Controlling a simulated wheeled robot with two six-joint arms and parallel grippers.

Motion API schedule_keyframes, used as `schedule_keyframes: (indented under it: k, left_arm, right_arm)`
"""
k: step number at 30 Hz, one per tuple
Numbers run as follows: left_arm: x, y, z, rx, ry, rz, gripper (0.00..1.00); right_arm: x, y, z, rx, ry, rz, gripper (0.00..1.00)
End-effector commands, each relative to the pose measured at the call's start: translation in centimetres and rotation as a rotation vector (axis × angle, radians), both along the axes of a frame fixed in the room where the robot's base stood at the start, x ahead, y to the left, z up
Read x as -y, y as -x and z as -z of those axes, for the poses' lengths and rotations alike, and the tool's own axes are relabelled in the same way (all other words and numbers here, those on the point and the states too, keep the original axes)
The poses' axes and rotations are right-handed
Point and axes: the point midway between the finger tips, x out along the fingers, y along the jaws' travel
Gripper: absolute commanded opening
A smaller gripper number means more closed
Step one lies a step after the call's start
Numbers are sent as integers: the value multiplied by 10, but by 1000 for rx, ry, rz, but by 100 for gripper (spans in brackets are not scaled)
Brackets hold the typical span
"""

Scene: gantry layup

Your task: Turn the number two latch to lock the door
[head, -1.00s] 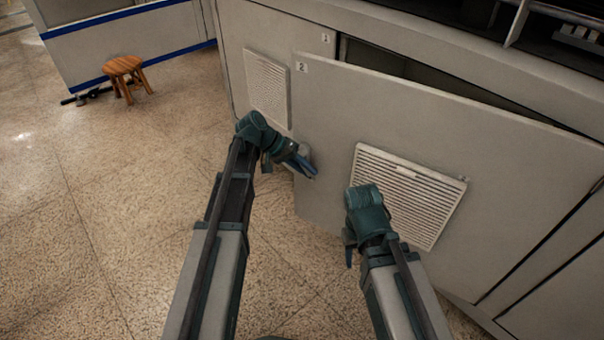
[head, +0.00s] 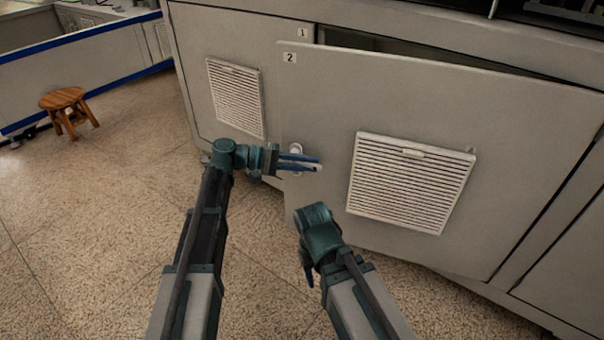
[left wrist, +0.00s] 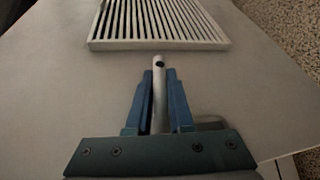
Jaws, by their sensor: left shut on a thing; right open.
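The number two door (head: 320,110) is a grey panel with a "2" label (head: 290,57) and a white louvred vent (head: 410,182). It stands ajar, with a dark gap along its top edge. The latch (head: 296,149) is a light metal handle near the door's left edge, partly hidden by my left gripper (head: 318,164). In the left wrist view the latch's bar (left wrist: 159,90) lies between the blue fingers, which are shut on it. My right gripper (head: 306,272) is lower, in front of the door, apart from it; its fingers point down and are mostly hidden.
The number one door (head: 222,95) with its own vent (head: 236,97) is to the left. A wooden stool (head: 66,105) stands on the speckled floor at far left, by a blue-striped wall. The floor between the stool and my arms is clear.

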Motion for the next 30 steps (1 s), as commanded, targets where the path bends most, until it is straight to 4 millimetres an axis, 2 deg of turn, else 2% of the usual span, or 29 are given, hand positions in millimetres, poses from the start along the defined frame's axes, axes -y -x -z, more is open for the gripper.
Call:
schedule_keyframes:
  k: [1,7,25,26,30]
  left_arm:
    - [0,-1,3,-9,19,-2,0]
    - [0,-1,-2,-34,79,-3,0]
    - [0,-1,-6,-44,109,-4,0]
    - [0,-1,-6,-44,109,-4,25]
    - [0,-1,-6,-45,109,-3,50]
  right_arm:
    - [0,0,8,0,0,0,50]
    - [0,0,16,1,0,0,50]
    - [0,0,18,1,0,0,50]
    - [0,0,18,1,0,0,50]
    - [0,0,18,1,0,0,50]
